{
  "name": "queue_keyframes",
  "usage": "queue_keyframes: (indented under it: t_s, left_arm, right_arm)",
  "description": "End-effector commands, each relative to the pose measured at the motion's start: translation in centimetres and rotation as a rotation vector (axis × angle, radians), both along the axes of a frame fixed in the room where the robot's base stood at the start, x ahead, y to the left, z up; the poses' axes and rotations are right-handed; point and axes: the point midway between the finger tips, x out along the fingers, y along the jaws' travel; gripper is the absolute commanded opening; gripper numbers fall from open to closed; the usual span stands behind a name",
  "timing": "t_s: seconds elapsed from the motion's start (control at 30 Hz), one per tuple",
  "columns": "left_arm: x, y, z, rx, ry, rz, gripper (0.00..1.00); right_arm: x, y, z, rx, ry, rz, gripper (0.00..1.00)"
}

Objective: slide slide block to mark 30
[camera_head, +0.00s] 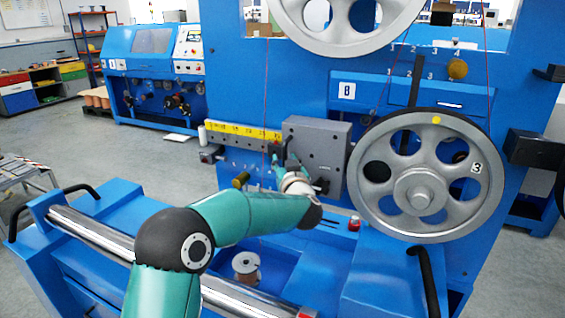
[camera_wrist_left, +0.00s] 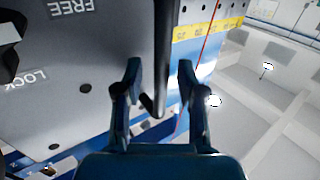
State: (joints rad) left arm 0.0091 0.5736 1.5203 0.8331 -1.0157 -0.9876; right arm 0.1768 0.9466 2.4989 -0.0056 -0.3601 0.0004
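The slide block (camera_head: 330,140) is a grey box on the blue machine, at the right end of the yellow scale (camera_head: 235,132). Its grey face, with the words FREE and LOCK, fills the left of the left wrist view (camera_wrist_left: 85,85). My left gripper (camera_head: 281,155) is at the block's left side. In the left wrist view my left gripper (camera_wrist_left: 160,80) has its fingers apart, with a dark upright edge or bar between them and visible gaps either side. The scale (camera_wrist_left: 205,30) shows behind it. Mark 30 is not clearly readable. My right gripper is not in view.
A large spoked wheel (camera_head: 420,180) marked 3 stands right of the block. A second wheel (camera_head: 345,15) is above. A brass knob (camera_head: 241,180) sticks out below the scale. A red button (camera_head: 354,223) and a spool (camera_head: 246,266) are lower down. Thin red wires hang nearby.

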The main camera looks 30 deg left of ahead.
Motion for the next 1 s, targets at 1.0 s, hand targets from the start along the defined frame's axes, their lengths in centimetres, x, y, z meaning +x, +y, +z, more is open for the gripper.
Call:
queue_keyframes:
  t_s: [1.0]
  left_arm:
    - [-8.4, -7.9, -0.1, 0.000, 0.001, -0.002, 0.39]
  right_arm:
    - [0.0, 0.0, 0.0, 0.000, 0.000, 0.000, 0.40]
